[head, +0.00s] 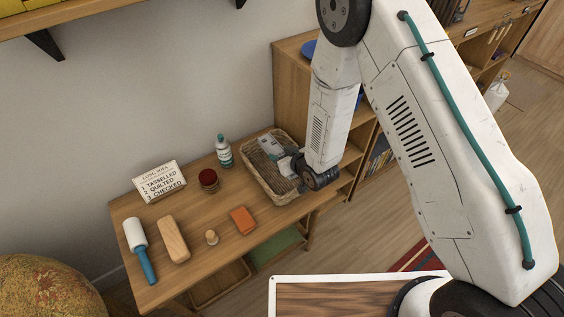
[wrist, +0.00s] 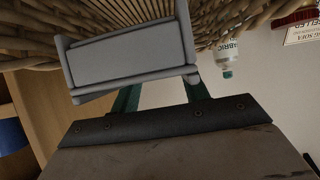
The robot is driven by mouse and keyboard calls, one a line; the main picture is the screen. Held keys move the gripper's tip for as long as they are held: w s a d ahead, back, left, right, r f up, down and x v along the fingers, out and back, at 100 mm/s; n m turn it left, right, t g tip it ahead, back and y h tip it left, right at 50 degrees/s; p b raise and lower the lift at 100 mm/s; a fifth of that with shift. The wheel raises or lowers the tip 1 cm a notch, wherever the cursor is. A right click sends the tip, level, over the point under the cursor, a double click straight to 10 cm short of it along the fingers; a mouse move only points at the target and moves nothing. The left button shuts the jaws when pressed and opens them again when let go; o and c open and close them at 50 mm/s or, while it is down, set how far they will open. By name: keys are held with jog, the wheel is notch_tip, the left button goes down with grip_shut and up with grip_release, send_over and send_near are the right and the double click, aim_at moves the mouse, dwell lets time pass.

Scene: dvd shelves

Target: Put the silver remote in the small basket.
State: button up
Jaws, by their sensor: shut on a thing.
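The silver remote (wrist: 128,52) is a grey block held between the teal fingers of my gripper (wrist: 160,88) in the wrist view. In the head view the remote (head: 268,147) shows as a pale grey shape within the outline of the wicker basket. My gripper (head: 286,162) reaches over the right side of the basket. The small wicker basket (head: 256,179) stands at the right end of the wooden table, and its weave (wrist: 218,18) fills the top of the wrist view. I cannot tell whether the remote touches the basket floor. The fingertips are partly hidden.
A wooden shelf unit (head: 291,84) rises behind the basket.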

jog(key=shift+f, duration=2.05)
jog(key=shift+f, duration=0.1)
jog(key=shift+f, duration=0.5)
jog(key=o, duration=1)
jog(key=shift+r, duration=0.1)
